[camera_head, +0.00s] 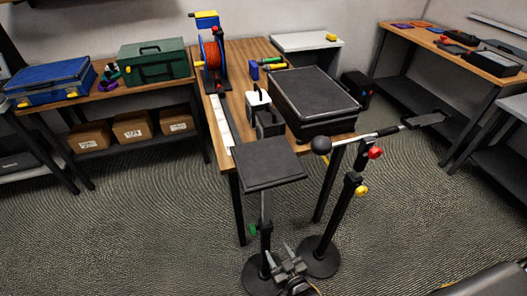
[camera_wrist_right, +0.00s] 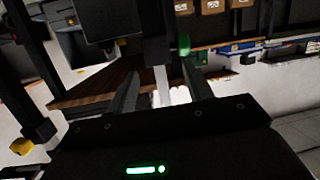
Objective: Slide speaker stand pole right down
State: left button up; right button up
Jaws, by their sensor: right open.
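The speaker stand has a flat black square top plate (camera_head: 268,163), a thin silver pole (camera_head: 264,205), a black collar with a green knob (camera_head: 253,229), and a round black base (camera_head: 257,278). It stands upright in front of the workbench. My right gripper (camera_head: 281,254) is open, low beside the stand. The right wrist view seems upside down; there the silver pole (camera_wrist_right: 162,86) shows between my right gripper's spread fingers (camera_wrist_right: 162,85), with the collar (camera_wrist_right: 155,48) and green knob (camera_wrist_right: 184,45). I cannot tell whether the fingers touch it. My left gripper is not seen.
A second stand (camera_head: 335,215) with a boom, red knob (camera_head: 375,152) and yellow knob (camera_head: 361,190) stands close on the right. The wooden workbench (camera_head: 242,52) behind carries a large black case (camera_head: 313,93) and a cable reel (camera_head: 211,54). Carpet at left is clear.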

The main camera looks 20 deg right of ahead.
jog(key=w+a+r+t+p, duration=0.1)
jog(key=w+r+t, duration=0.1)
jog(key=r, duration=0.7)
jog(key=w+r+t+p, duration=0.1)
jog(key=w+r+t, duration=0.1)
jog(key=r, duration=0.6)
jog(key=m+t+h+p, duration=0.1)
jog(key=m+t, duration=0.1)
jog(key=t, duration=0.2)
send_near(265, 167)
jog(key=w+f, duration=0.3)
jog(key=w, duration=0.1)
jog(key=p+x, duration=0.1)
jog(key=x, duration=0.2)
jog(key=p+x, duration=0.1)
jog(key=x, duration=0.2)
jog(key=d+p+x, duration=0.1)
jog(key=x, duration=0.2)
jog(key=shift+w+f+p, duration=0.15)
jog(key=shift+f+p, duration=0.2)
jog(key=shift+f, duration=0.05)
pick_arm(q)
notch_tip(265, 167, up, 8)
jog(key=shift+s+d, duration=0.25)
pick_arm(e)
jog(key=shift+w, duration=0.4)
grip_shut()
